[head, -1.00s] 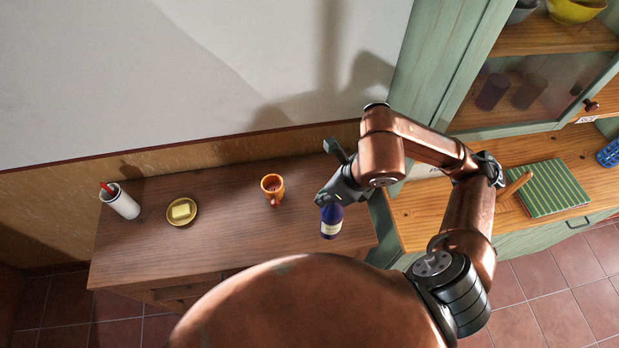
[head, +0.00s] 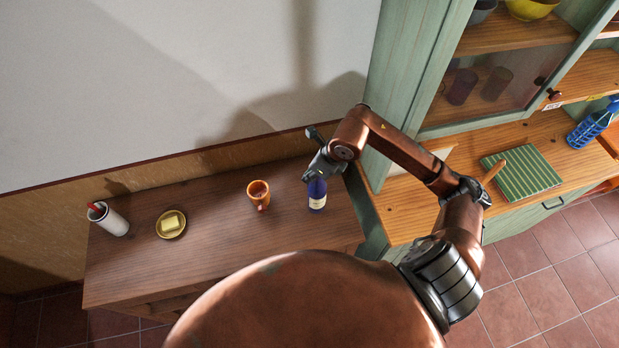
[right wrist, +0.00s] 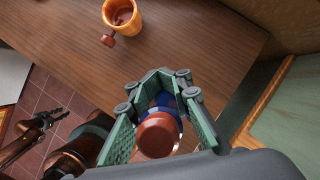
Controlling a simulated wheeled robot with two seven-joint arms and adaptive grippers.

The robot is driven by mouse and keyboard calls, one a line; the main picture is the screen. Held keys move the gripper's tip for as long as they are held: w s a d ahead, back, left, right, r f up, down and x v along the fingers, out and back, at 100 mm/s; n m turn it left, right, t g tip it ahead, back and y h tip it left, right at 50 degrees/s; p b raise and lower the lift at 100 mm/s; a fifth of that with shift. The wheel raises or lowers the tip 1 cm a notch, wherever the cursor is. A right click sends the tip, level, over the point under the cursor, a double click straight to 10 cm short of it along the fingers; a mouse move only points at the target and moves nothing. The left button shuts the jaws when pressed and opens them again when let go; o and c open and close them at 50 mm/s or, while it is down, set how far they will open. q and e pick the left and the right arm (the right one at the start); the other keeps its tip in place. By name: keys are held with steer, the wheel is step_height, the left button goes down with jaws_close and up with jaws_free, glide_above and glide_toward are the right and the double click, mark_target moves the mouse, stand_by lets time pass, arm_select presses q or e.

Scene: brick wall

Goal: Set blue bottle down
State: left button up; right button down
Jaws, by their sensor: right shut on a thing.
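The blue bottle (head: 317,197) has a pale label and is upright over the right part of the brown wooden table (head: 215,240). My right gripper (head: 318,172) is shut around its upper part. In the right wrist view the bottle's reddish-brown cap (right wrist: 158,134) shows between the green finger pads of the gripper (right wrist: 165,110), with blue glass behind it. I cannot tell whether the bottle's base touches the table.
An orange mug (head: 258,194) stands left of the bottle. A yellow dish with butter (head: 171,223) and a white container (head: 109,219) are farther left. A green cabinet (head: 395,100) with a wooden counter adjoins the table's right side. The table's front middle is clear.

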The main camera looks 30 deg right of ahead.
steer(key=f, duration=0.1)
steer(key=f+p, duration=0.1)
steer(key=f, duration=0.1)
steer(key=shift+w+d+f+p, duration=0.2)
steer(key=shift+p, duration=0.1)
steer(key=shift+f, duration=0.15)
steer(key=shift+f, duration=0.15)
steer(key=c, duration=1.8)
jaws_free()
steer(key=shift+o, duration=0.2)
steer(key=shift+r, duration=0.3)
steer(key=b+v, duration=0.3)
steer(key=v, duration=0.7)
steer(key=shift+s+r, duration=0.15)
steer(key=shift+s+d+r, duration=0.15)
steer(key=shift+s+r, duration=0.1)
steer(key=shift+r, duration=0.35)
